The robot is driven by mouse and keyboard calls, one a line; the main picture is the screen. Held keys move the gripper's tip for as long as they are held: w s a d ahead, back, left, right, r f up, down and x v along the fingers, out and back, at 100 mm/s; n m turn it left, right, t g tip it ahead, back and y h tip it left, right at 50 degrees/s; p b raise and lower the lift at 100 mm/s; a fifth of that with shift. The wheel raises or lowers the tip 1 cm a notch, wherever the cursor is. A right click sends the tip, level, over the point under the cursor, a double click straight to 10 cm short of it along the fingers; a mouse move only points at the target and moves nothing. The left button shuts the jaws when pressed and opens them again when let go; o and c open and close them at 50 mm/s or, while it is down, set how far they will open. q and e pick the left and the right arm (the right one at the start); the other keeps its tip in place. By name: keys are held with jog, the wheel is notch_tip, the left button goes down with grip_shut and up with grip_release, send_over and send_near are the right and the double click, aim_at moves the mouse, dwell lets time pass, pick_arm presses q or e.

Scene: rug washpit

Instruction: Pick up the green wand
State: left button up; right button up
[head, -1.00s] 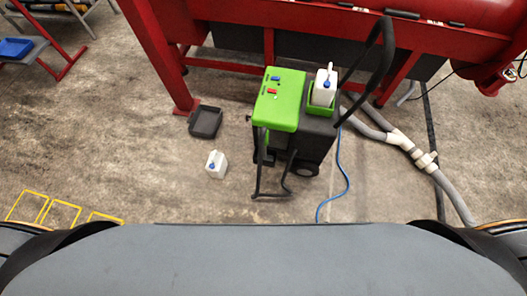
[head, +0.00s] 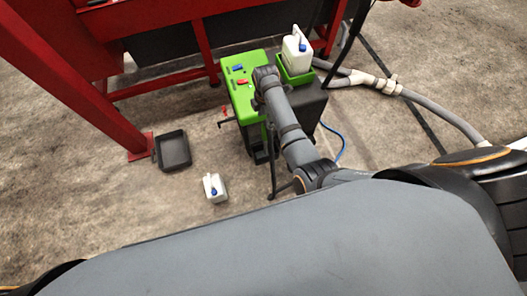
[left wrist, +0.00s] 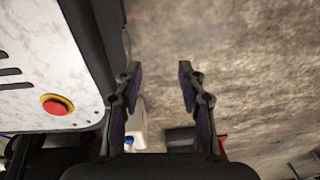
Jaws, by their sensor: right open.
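I cannot make out a green wand in either view. A green and dark machine (head: 243,95) stands on the floor in the head view, partly covered by my right arm. My right gripper (head: 265,76) is at the far end of that arm, over the machine's green top in the picture. It is open, but its fingers are hard to make out. My left gripper (left wrist: 158,70) shows in the left wrist view with its two fingers apart and nothing between the tips. It is not seen in the head view.
A white jug (head: 299,50) sits in a green holder on the machine. Another white jug (head: 215,190) and a black tray (head: 173,151) are on the floor. A red frame (head: 75,75) stands behind. Grey hoses (head: 430,104) lie at the right.

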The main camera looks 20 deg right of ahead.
aim_at(265, 124)
notch_tip(265, 124, down, 3)
jog(key=shift+a+r, duration=0.1)
jog(key=shift+a, duration=0.05)
jog(key=shift+f+b, duration=0.3)
jog(key=f+b, duration=0.1)
jog(key=f, duration=0.4)
jog(key=shift+d+b, duration=0.2)
jog(key=shift+b, duration=0.15)
jog(key=c, duration=1.2)
pick_arm(q)
jog(key=w+f, duration=0.1)
jog(key=w+a+f, duration=0.1)
jog(key=shift+w, duration=0.3)
pick_arm(e)
grip_shut()
